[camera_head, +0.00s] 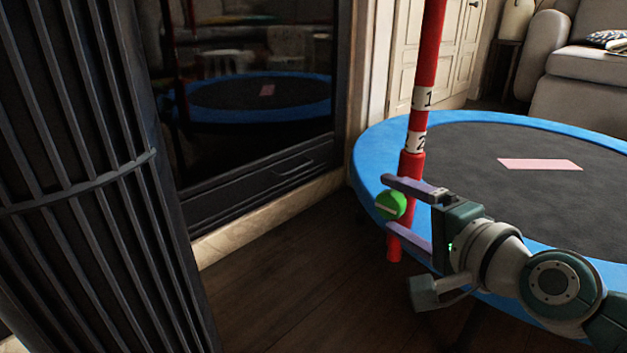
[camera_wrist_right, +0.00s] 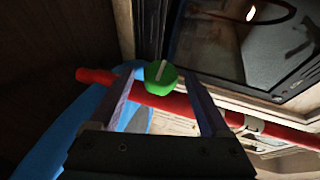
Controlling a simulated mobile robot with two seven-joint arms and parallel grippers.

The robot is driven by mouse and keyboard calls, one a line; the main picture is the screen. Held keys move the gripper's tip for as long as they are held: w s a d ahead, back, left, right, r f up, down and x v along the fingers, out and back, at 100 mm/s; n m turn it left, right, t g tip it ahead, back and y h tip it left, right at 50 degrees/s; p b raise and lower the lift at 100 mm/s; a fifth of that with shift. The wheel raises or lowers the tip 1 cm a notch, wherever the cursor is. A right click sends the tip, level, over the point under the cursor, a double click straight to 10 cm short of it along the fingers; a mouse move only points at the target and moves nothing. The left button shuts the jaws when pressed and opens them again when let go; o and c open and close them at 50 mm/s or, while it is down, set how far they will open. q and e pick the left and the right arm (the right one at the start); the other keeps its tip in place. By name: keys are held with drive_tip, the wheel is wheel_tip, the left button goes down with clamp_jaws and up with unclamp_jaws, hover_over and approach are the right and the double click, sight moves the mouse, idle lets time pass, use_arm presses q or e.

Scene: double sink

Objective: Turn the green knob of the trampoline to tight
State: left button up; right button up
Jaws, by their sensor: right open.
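The trampoline (camera_head: 470,132) has a blue rim, a black mat and a red upright pole (camera_head: 428,50) with white bands marked 1 and 2. The green knob (camera_head: 391,205) sits on the side of the pole and carries a pale line; it also shows in the right wrist view (camera_wrist_right: 158,76). My right gripper (camera_head: 395,207) is open, with one finger above the knob and one below it in the head view. In the wrist view the knob lies between the fingertips, nearer the left finger. I cannot tell whether that finger touches it. My left gripper is not in view.
A dark ribbed column (camera_head: 95,170) stands close at the left. Behind it is a glass-fronted fireplace (camera_head: 250,90) reflecting the trampoline. A pink rectangle (camera_head: 540,165) lies on the mat. A sofa (camera_head: 585,75) stands at the back right. The wooden floor (camera_head: 290,280) is clear.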

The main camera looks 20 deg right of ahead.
drive_tip(key=p+v, duration=0.3)
drive_tip(key=v, duration=0.6)
drive_tip(key=shift+s+p, duration=0.35)
drive_tip(key=shift+p, duration=0.05)
drive_tip(key=shift+r, duration=0.15)
drive_tip(key=s+a+r+n+g+y+p, duration=0.2)
drive_tip(key=a+r+n+p, duration=0.25)
drive_tip(key=r+p, duration=0.8)
drive_tip(key=s+a+r+n+g+y+p, duration=0.15)
drive_tip(key=a+r+n+p, duration=0.3)
drive_tip(key=r+p, duration=0.85)
drive_tip(key=s+a+r+n+g+y+p, duration=0.1)
drive_tip(key=s+a+r+n+g+p, duration=0.25)
drive_tip(key=r+p, duration=0.95)
drive_tip(key=s+d+r+n+g+h+p, duration=0.1)
drive_tip(key=s+r+n+g+p, duration=0.15)
drive_tip(key=r+p, duration=0.95)
drive_tip(key=s+d+r+n+g+h+p, duration=0.1)
drive_tip(key=s+r+n+h+p, duration=0.15)
drive_tip(key=r+p, duration=1)
drive_tip(key=s+d+r+n+g+h+p, duration=0.1)
drive_tip(key=s+r+p, duration=0.2)
drive_tip(key=r+p, duration=0.85)
wheel_tip(320, 180, up, 36)
drive_tip(key=p, duration=3.6)
drive_tip(key=shift+s+d+f+p, duration=0.15)
drive_tip(key=shift+s+d+p, duration=0.05)
drive_tip(key=shift+p, duration=0.1)
